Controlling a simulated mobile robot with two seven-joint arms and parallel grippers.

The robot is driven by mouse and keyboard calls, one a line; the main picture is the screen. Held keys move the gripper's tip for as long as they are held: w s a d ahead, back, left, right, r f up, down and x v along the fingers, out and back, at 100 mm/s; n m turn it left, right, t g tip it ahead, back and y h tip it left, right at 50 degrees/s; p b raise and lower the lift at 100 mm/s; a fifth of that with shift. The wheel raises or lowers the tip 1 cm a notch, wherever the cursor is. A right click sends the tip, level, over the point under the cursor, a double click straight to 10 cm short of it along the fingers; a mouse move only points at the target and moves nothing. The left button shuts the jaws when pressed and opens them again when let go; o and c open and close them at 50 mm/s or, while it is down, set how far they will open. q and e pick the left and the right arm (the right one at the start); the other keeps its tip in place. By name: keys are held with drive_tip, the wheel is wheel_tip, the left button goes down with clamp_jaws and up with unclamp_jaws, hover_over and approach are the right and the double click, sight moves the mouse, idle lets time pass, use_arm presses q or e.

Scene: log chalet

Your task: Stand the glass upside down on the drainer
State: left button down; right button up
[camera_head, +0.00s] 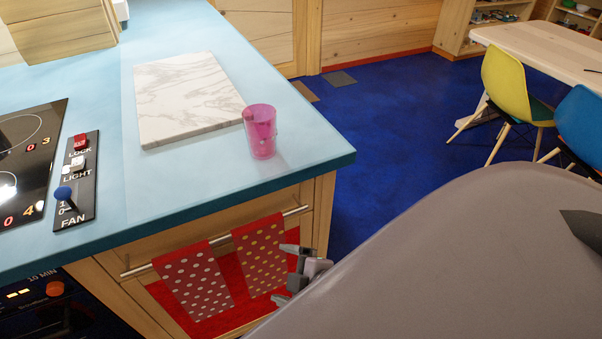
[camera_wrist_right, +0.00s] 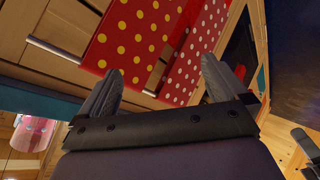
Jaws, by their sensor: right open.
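A pink see-through glass (camera_head: 260,132) stands on the blue counter (camera_head: 190,187) near its right front corner, beside a marble board. In the right wrist view the glass (camera_wrist_right: 32,134) shows at the lower left edge. My right gripper (camera_head: 297,268) is below the counter edge, in front of the hanging towels, and well apart from the glass. In the right wrist view its two fingers (camera_wrist_right: 160,85) are spread with nothing between them. I see no drainer in these views.
The marble board (camera_head: 185,98) lies flat on the counter. A hob (camera_head: 28,150) and a control panel with a blue knob (camera_head: 64,192) are at the left. Polka-dot towels (camera_head: 260,257) hang on a rail. Chairs (camera_head: 505,85) and a table (camera_head: 550,45) stand at the back right.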

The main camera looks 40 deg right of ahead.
drive_tip(key=s+f+m, duration=0.4)
drive_tip(key=s+m, duration=0.1)
drive_tip(key=m, duration=0.3)
drive_tip(key=shift+s+a+f+m, duration=0.25)
drive_tip(key=shift+s+a+m, duration=0.05)
drive_tip(key=shift+a, duration=0.15)
